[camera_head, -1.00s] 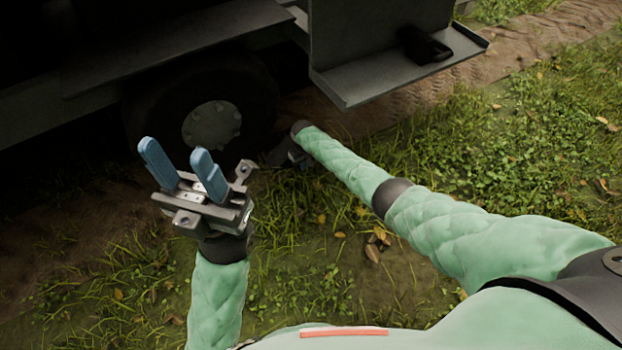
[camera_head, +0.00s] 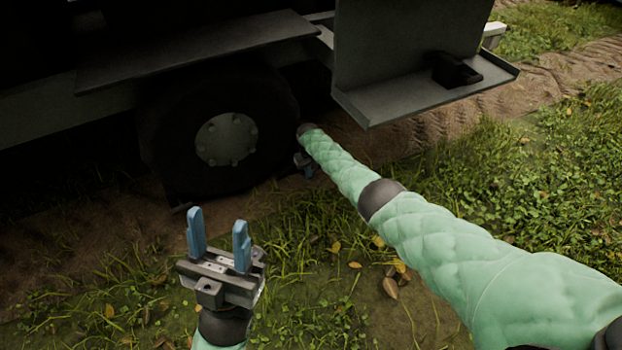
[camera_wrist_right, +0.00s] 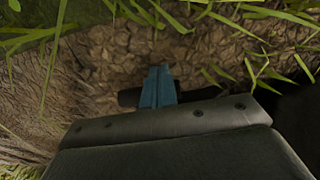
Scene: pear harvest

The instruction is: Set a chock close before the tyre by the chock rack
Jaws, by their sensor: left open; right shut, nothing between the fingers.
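The dark tyre (camera_head: 165,135) with a grey hub stands on the dirt under the vehicle. A black chock (camera_head: 455,70) sits on the grey rack shelf (camera_head: 400,105) to its upper right. My right gripper (camera_head: 304,163) is low by the right side of the tyre, mostly hidden by my arm. In the right wrist view its blue fingers (camera_wrist_right: 158,86) are together and empty above the dirt. A dark shape (camera_wrist_right: 129,97) lies beside the fingers there; I cannot tell what it is. My left gripper (camera_head: 219,240) is open and empty, in front of the tyre in the picture.
The vehicle's side step (camera_head: 190,50) overhangs the tyre. The rack's upright panel (camera_head: 410,40) stands above the right arm. Grass with fallen leaves lies in front and to the right. A bare dirt track (camera_head: 560,80) runs behind the rack.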

